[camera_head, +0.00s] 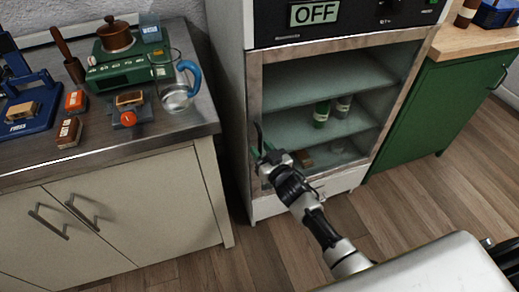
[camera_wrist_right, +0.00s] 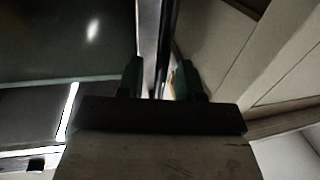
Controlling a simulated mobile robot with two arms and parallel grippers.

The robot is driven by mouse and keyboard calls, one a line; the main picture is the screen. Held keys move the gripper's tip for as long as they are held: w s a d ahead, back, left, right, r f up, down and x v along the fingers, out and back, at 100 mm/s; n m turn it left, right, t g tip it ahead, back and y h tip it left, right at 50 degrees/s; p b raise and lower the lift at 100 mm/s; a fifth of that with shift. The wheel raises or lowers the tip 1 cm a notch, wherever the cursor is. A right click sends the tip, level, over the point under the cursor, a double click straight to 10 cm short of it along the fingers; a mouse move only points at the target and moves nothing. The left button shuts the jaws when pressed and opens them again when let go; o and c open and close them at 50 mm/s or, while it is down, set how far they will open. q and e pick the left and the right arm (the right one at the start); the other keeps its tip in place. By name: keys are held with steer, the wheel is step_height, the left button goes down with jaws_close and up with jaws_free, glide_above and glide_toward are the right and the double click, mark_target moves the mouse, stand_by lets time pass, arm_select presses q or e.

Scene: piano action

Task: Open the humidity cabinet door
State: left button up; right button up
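The humidity cabinet (camera_head: 229,62) stands in the middle of the head view. Its framed glass door (camera_head: 390,92) looks shut, with shelves seen through it. A dark upright handle (camera_head: 258,136) is on the door's left side. My right gripper (camera_head: 264,156) is at the handle's lower part. In the right wrist view the two fingers of the right gripper (camera_wrist_right: 161,78) stand apart on either side of a dark upright bar (camera_wrist_right: 166,40), which looks like the handle. A gap shows beside the bar; firm contact is not visible.
A counter (camera_head: 205,95) with tools, a pot and a glass jug (camera_head: 177,97) stands left of the cabinet. A green cupboard (camera_head: 440,105) stands at the right. The wooden floor (camera_head: 400,200) before the cabinet is clear apart from my arm. The cabinet display (camera_head: 314,13) reads OFF.

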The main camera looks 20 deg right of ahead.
steer(key=shift+w+a, duration=0.15)
steer(key=shift+w, duration=0.3)
steer(key=shift+c, duration=0.2)
jaws_close()
steer(key=shift+s, duration=0.1)
